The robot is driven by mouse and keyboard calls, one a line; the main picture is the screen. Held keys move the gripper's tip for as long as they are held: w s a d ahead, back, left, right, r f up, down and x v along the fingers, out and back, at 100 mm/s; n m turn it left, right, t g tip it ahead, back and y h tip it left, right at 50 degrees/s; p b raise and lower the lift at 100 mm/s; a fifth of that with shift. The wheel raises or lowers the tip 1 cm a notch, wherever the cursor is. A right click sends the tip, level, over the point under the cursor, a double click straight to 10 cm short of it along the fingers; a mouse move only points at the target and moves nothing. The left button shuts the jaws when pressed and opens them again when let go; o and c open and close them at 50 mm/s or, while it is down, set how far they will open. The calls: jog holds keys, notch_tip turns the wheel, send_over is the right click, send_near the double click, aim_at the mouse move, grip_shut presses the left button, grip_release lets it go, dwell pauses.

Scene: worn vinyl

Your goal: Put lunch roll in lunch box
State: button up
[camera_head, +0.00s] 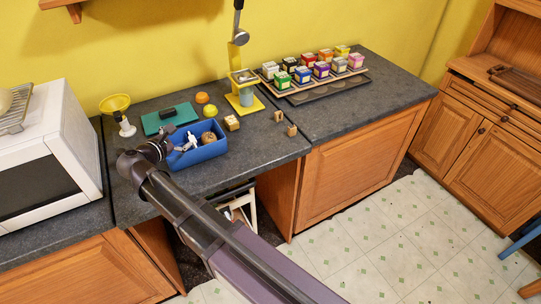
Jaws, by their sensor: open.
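A blue open box (201,154), likely the lunch box, stands on the dark counter. A round brown item (208,138), which looks like the lunch roll, sits inside it toward the right end. My gripper (186,142) is at the left part of the box, beside the brown item and apart from it. Its jaws are open and hold nothing that I can see. The fingertips are small here, and I cannot tell if they touch the box. My wrist hides part of the counter left of the box.
A green board (170,118) with a dark item lies behind the box, near orange (202,98) and yellow (210,111) round items. A yellow press (244,101) and small wooden blocks (231,123) stand right. A tray of small boxes (312,71) is farther right; a white microwave (50,150) left.

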jog(key=w+d+f+m+g, duration=0.1)
jog(key=d+m, duration=0.1)
jog(key=d, duration=0.2)
jog(key=w+d+f+m+g+h, duration=0.1)
jog(key=d+f+m, duration=0.1)
jog(key=d, duration=0.3)
jog(key=w+d+f+m+g, duration=0.1)
jog(key=d, duration=0.4)
jog(key=shift+w+f+m+g, duration=0.15)
jog(key=shift+w+m+g, duration=0.05)
jog(key=shift+m+g, duration=0.2)
jog(key=d+f+m+g, duration=0.4)
jog(key=d+m, duration=0.2)
jog(key=d, duration=0.8)
jog(key=s+d+f+m+g+y, duration=0.2)
jog(key=s+d+m, duration=0.3)
jog(key=d, duration=0.5)
jog(key=s+d+f+m+g+y, duration=0.3)
jog(key=s+d+m, duration=0.3)
jog(key=d+m, duration=0.3)
jog(key=shift+d+g+y, duration=0.4)
jog(key=shift+d+g, duration=0.1)
jog(key=shift+d, duration=0.05)
